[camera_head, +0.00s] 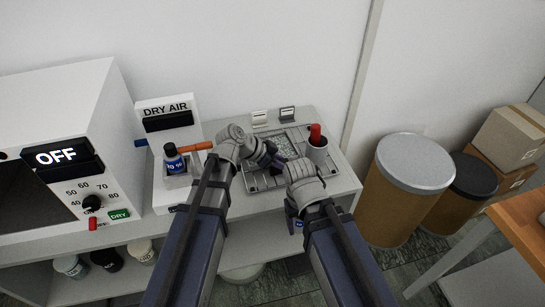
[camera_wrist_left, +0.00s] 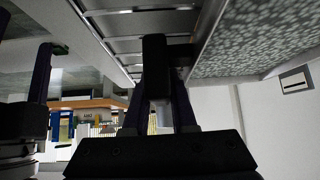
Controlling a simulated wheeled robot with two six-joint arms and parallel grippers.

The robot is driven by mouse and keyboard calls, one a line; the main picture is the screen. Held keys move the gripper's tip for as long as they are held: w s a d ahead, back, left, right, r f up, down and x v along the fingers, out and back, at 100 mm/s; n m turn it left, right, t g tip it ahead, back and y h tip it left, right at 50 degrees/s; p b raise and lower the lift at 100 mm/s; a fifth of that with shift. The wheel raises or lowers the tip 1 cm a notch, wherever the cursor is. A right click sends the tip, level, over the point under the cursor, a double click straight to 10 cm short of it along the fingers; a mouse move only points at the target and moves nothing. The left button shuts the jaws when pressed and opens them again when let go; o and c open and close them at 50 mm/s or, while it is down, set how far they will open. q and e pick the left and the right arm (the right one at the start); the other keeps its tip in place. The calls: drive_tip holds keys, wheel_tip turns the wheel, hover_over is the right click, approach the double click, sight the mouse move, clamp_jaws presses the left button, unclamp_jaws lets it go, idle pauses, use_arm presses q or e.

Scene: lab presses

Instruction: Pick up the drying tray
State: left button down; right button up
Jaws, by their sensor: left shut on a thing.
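The drying tray (camera_head: 262,183) is a grey metal tray on the white bench, right of the DRY AIR unit, with speckled material in it. My left gripper (camera_head: 272,157) is at the tray's left part, shut on it. In the left wrist view, the closed fingers (camera_wrist_left: 158,75) meet the tray's metal edge, with the speckled surface to their right. The wrist hides part of the tray in the head view. My right gripper (camera_head: 295,220) hangs low at the bench's front edge, apart from the tray; its fingers are too hidden to read.
A dark bottle (camera_head: 174,158) sits in a holder by the DRY AIR unit (camera_head: 168,118). An oven (camera_head: 62,150) showing OFF stands left. Drums (camera_head: 398,205) stand right of the bench.

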use_arm(q)
drive_tip(key=shift+r, duration=0.15)
wheel_tip(320, 180, up, 10)
drive_tip(key=p, duration=1)
drive_tip(key=shift+f, duration=0.2)
wheel_tip(320, 180, down, 10)
drive_tip(key=b, duration=0.9)
drive_tip(key=shift+r+b, duration=0.2)
drive_tip(key=shift+b, duration=0.15)
drive_tip(key=shift+f, duration=0.25)
drive_tip(key=c, duration=0.7)
unclamp_jaws()
drive_tip(key=shift+r, duration=0.1)
